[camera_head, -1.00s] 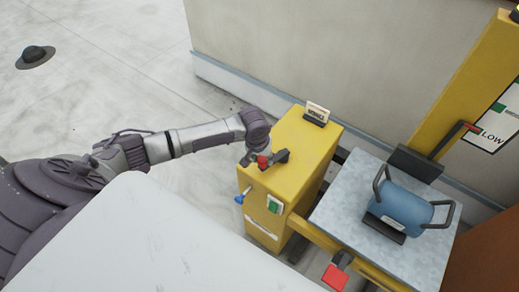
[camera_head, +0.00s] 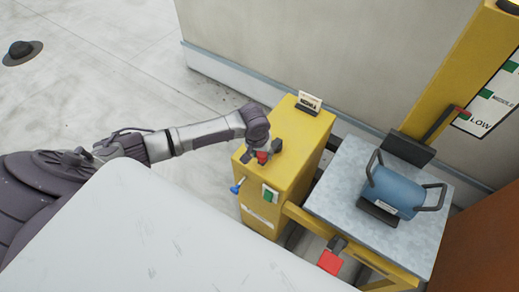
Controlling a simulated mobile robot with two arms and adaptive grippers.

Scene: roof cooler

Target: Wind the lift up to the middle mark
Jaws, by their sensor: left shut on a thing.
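A yellow lift stands at the right, with a yellow winch box (camera_head: 317,138) and a grey platform (camera_head: 328,203) beside it. On the box top, my left gripper (camera_head: 259,153) is shut on the red knob of a dark crank (camera_head: 277,146). The fingers partly hide the knob. A red-tipped pointer (camera_head: 460,112) at the mast stands beside the scale (camera_head: 491,108), close to the word LOW and below the green mark at MIDDLE (camera_head: 487,93). A blue cylinder (camera_head: 398,190) with dark handles rests on the platform. My right gripper is not in view.
A small sign (camera_head: 309,103) stands on the box's far end. A blue-ended lever (camera_head: 237,187) and a green switch (camera_head: 269,194) are on its near side. A red pad (camera_head: 330,262) juts out below the platform. A wall runs behind the lift.

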